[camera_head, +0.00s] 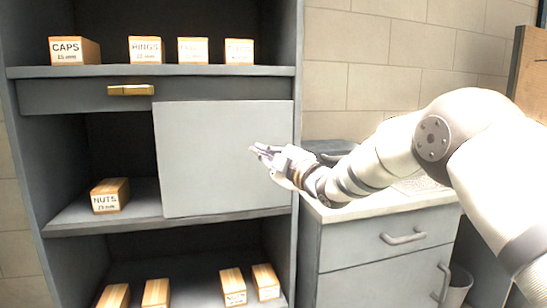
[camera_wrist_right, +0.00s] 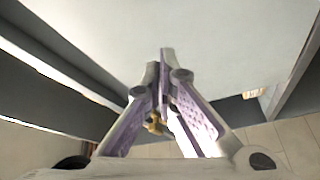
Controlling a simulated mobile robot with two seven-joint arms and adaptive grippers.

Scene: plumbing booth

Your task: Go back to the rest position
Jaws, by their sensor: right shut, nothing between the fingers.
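My right arm reaches in from the right in the head view. Its right gripper (camera_head: 262,151) is in front of the right part of a grey sliding panel (camera_head: 215,160) on the shelf unit. The gripper is shut and holds nothing. In the right wrist view the fingers of the right gripper (camera_wrist_right: 163,65) come together at their tips, with the pale panel (camera_wrist_right: 225,35) beyond them. I cannot tell whether the fingertips touch the panel. My left gripper is not in view.
A shelf unit (camera_head: 30,120) holds labelled wooden boxes, among them CAPS (camera_head: 75,50), RINGS (camera_head: 146,49) and NUTS (camera_head: 110,195). A drawer with a brass handle (camera_head: 130,90) sits above the panel. A grey cabinet (camera_head: 385,255) stands at the right, under my arm.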

